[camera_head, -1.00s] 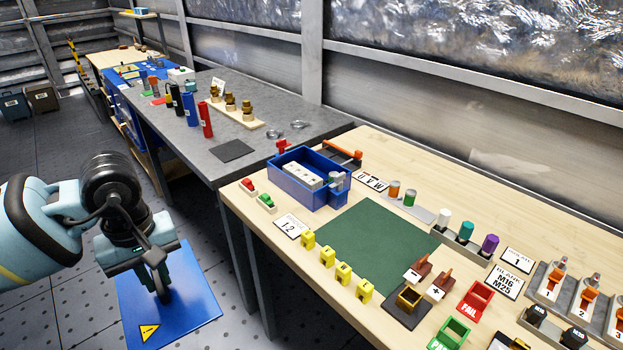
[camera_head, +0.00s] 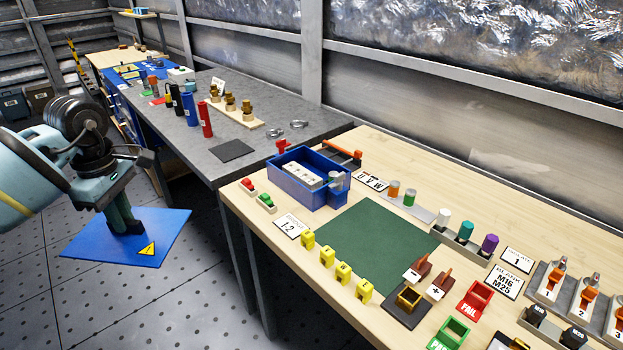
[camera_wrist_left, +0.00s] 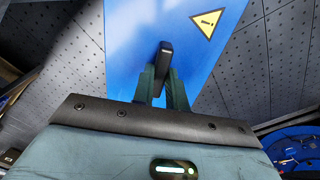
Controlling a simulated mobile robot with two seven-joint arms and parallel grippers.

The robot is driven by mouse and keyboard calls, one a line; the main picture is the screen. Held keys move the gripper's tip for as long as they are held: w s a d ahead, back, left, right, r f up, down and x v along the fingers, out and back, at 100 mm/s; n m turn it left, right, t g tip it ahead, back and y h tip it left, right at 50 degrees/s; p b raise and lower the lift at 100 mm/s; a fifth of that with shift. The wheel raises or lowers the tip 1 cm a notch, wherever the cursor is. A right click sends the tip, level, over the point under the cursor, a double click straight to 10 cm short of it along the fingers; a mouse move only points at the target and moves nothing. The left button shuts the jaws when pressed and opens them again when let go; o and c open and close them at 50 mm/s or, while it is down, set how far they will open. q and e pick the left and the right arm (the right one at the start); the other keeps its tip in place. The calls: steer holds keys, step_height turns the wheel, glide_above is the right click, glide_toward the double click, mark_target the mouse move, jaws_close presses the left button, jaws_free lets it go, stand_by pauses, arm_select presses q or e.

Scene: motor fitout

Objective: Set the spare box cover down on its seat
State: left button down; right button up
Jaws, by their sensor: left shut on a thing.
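The spare box cover (camera_head: 85,240) is a flat blue plate with a yellow warning triangle near one corner. My left gripper (camera_head: 124,226) is shut on a dark upright handle at the middle of the plate and holds it in the air over the floor, left of the benches. In the left wrist view the cover (camera_wrist_left: 115,55) lies beyond the fingers (camera_wrist_left: 163,85), which close around the dark handle (camera_wrist_left: 165,58). A blue open box (camera_head: 310,178) with a light block inside stands on the wooden bench. I cannot tell which place is the cover's seat. My right gripper is out of view.
The wooden bench (camera_head: 480,215) carries a green mat (camera_head: 375,245), yellow blocks (camera_head: 343,272), red and green bins and labelled cards. The grey bench (camera_head: 225,90) beyond holds coloured cylinders and a small dark mat (camera_head: 233,150). The floor around the cover looks clear.

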mark_target(148, 262)
arm_select(q)
steer(key=s+d+f+m, duration=0.1)
steer(key=s+d+m, duration=0.1)
steer(key=s+d+f+m, duration=0.1)
steer(key=s+d+m, duration=0.1)
steer(key=m, duration=0.1)
steer(key=s+d+f+m, duration=0.2)
steer(key=s+d+m, duration=0.1)
steer(key=shift+d+f, duration=0.1)
steer(key=s+d+f+m, duration=0.1)
steer(key=s+d+m, duration=0.2)
steer(key=s, duration=0.3)
steer(key=s+d+f+m, duration=0.2)
steer(key=s+d+m, duration=0.1)
steer(key=s+m, duration=0.3)
steer(key=shift+s+d+f, duration=0.2)
steer(key=shift+d+f, duration=0.1)
steer(key=shift+a, duration=0.15)
